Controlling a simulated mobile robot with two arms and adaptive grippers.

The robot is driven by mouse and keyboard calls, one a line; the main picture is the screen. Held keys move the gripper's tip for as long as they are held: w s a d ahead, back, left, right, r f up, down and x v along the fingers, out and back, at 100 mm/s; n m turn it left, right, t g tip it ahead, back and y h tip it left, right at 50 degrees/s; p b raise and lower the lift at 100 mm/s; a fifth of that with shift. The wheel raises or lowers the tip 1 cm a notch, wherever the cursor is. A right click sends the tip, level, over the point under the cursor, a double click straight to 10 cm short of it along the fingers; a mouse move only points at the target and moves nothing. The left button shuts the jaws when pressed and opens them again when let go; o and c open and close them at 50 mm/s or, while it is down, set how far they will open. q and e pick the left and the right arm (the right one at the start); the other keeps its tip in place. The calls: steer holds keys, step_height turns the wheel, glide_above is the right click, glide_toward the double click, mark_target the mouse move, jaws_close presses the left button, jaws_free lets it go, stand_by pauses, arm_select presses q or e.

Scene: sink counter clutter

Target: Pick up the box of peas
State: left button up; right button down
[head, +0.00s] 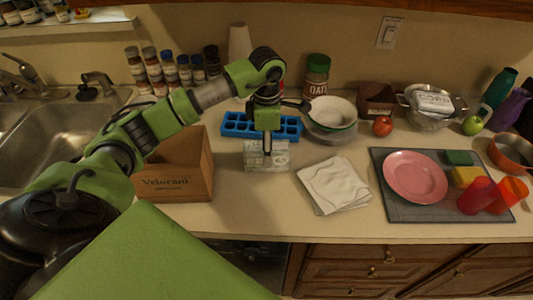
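A small pale box with greenish print (280,158) lies on the counter near the middle; its label is too small to read, but it looks like the box of peas. My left gripper (267,150) points straight down over it from above, with the fingertips at or just over its top. The fingers overlap in this view, so whether they are apart or touch the box is not clear. The gripper hides part of the box's middle. My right gripper is not in view.
A blue ice tray (236,126) lies just behind the pale box. A cardboard box (172,187) stands to its left and a folded white cloth (334,186) to its right. Stacked bowls (333,112) stand behind right. A white box (432,104) sits in a colander (409,93).

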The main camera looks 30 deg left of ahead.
arm_select(q)
step_height(320, 180, down, 3)
steer(key=shift+f+p, duration=0.2)
steer(key=shift+p, duration=0.8)
steer(key=shift+a+f, duration=0.1)
steer(key=shift+f, duration=0.55)
steer(key=c, duration=1.4)
steer(key=shift+w+r, duration=0.1)
steer(key=shift+c, duration=0.2)
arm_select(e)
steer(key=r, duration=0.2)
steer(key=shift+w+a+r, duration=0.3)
arm_select(q)
steer(key=shift+r, duration=0.1)
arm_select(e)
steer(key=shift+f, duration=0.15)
